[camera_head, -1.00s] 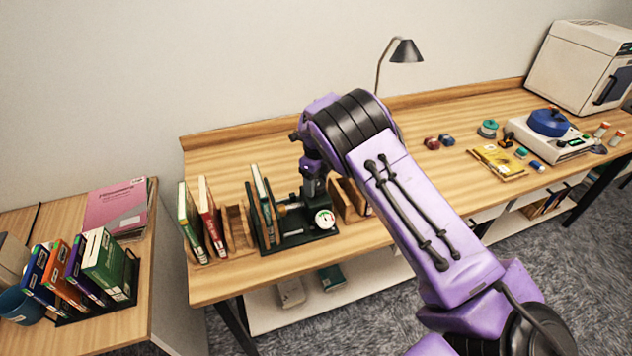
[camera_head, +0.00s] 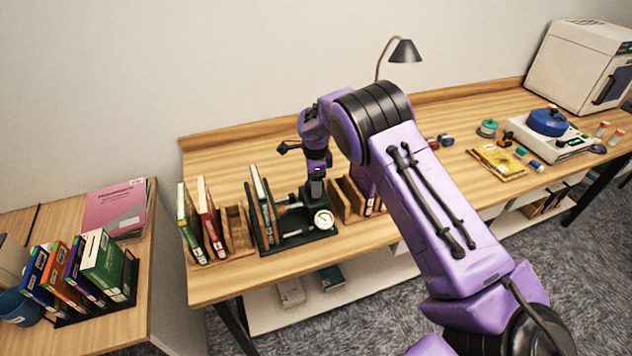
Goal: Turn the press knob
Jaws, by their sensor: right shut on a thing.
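The press (camera_head: 292,237) is a dark green device with a white round gauge (camera_head: 323,219) on its front right. It stands near the front edge of the wooden table, with books upright in its left end. My right gripper (camera_head: 315,192) points down onto the top of the press's right end, just above and behind the gauge. It is shut on the press knob, which the gripper hides. My left gripper is not in view.
Wooden book racks (camera_head: 236,232) stand close on both sides of the press. A lamp (camera_head: 404,52) and small items stand further right. A side table at left holds a book rack (camera_head: 130,278). The tabletop behind the press is clear.

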